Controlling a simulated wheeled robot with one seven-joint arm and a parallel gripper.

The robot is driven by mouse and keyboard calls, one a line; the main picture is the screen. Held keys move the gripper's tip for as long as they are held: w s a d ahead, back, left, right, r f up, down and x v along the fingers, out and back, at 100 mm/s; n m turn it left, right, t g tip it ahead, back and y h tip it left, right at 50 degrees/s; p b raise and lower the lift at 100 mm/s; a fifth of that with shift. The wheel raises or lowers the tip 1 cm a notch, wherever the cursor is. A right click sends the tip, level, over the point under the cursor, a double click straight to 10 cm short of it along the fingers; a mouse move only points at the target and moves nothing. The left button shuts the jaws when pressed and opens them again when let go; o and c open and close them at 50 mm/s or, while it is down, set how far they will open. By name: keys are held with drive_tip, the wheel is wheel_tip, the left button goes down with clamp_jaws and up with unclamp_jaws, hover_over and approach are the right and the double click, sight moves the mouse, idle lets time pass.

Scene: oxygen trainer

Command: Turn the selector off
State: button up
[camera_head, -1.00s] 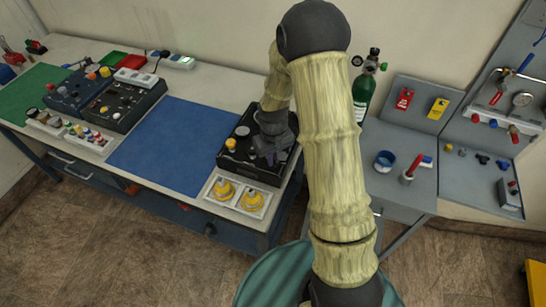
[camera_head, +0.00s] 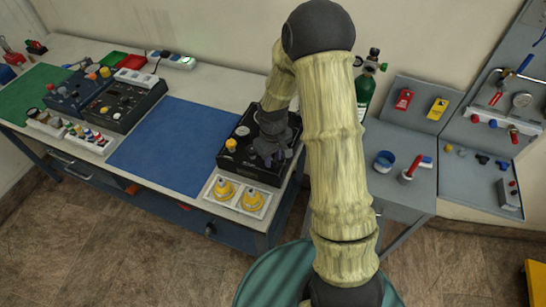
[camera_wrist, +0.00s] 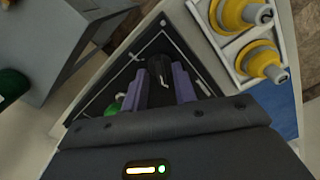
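The selector looks to be a black knob with a white pointer mark (camera_wrist: 162,72) on a dark panel (camera_head: 231,161) at the right end of the bench. My gripper (camera_head: 273,158) is over the right part of this panel, pointing down. In the wrist view its two purple fingers (camera_wrist: 161,84) stand on either side of the knob, with little or no gap. I cannot tell whether they press on it. In the head view my gripper hides the knob. The pointer looks slanted in the wrist view.
A white tray with two yellow fittings (camera_head: 238,196) sits in front of the panel. A yellow-orange knob (camera_head: 231,145) is on the panel's left. A green bottle (camera_head: 364,88) stands behind my arm. The blue mat (camera_head: 172,145) to the left is clear.

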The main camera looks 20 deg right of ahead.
sight(273, 161)
idle(0.3)
wheel_tip(273, 161, up, 17)
drive_tip(key=b, duration=0.1)
drive_tip(key=shift+r+b, duration=0.2)
drive_tip(key=shift+b, duration=0.1)
drive_tip(key=shift+s, duration=0.15)
idle(0.4)
drive_tip(key=s+f+m+t, duration=0.1)
drive_tip(key=s+f+m, duration=0.1)
drive_tip(key=s, duration=0.5)
drive_tip(key=s+f+m+t, duration=0.1)
drive_tip(key=s+f+m, duration=0.1)
drive_tip(key=s, duration=0.5)
drive_tip(key=shift+s+d+m+t, duration=0.3)
drive_tip(key=shift+s+m, duration=0.1)
drive_tip(key=shift+m, duration=0.1)
idle(1.2)
